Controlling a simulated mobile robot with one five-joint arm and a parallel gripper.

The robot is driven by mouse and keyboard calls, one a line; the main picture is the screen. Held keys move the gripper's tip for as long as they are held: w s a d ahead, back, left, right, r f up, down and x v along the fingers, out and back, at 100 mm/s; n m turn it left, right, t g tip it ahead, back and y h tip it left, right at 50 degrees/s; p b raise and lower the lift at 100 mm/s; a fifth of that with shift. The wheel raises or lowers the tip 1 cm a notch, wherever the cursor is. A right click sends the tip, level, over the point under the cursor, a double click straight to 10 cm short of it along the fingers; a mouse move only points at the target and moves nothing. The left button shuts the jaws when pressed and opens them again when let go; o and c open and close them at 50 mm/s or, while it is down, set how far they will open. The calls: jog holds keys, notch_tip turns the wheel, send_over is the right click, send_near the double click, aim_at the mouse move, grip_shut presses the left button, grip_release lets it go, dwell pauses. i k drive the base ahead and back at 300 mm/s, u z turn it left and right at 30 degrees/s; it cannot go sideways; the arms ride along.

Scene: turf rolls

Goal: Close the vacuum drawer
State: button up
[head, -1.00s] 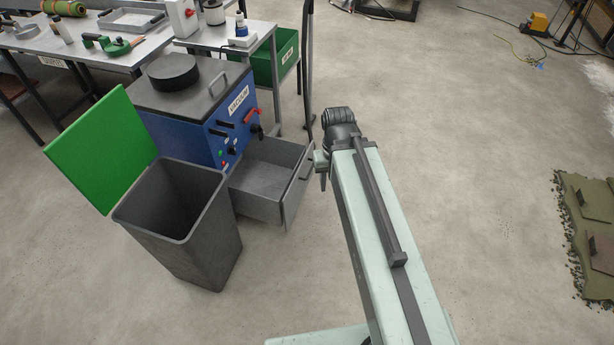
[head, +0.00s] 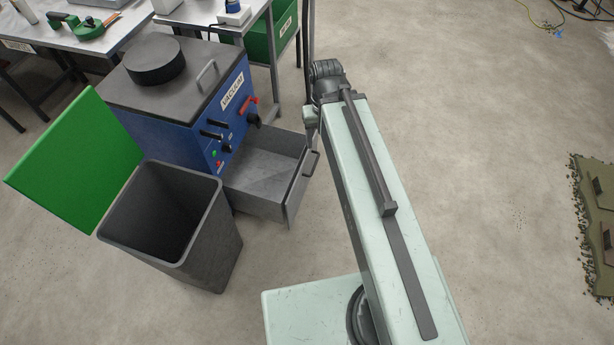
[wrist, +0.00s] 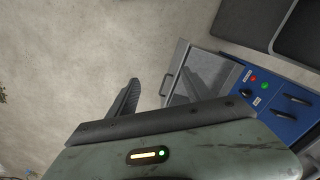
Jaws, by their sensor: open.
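The grey metal vacuum drawer (head: 262,172) is pulled out from the blue vacuum unit (head: 215,110) and looks empty. Its front panel (head: 297,188) faces right and carries a dark handle (head: 312,163). The drawer (wrist: 203,75) and its handle (wrist: 166,86) also show in the wrist view, beside the unit's blue panel (wrist: 265,100). My gripper (head: 312,118) is open and empty, just beyond the handle in the head view.
A grey bin (head: 170,230) with a raised green lid (head: 72,165) stands close in front of the vacuum unit and drawer. A table (head: 180,17) and a green box (head: 272,35) are behind. The floor (head: 480,130) to the right is clear up to a turf patch (head: 598,215).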

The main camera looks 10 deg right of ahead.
aim_at(267, 175)
jog(key=u, duration=0.4)
jog(key=k, duration=1.35)
jog(key=u, duration=0.4)
jog(key=i, duration=1.9)
jog(key=u, duration=0.15)
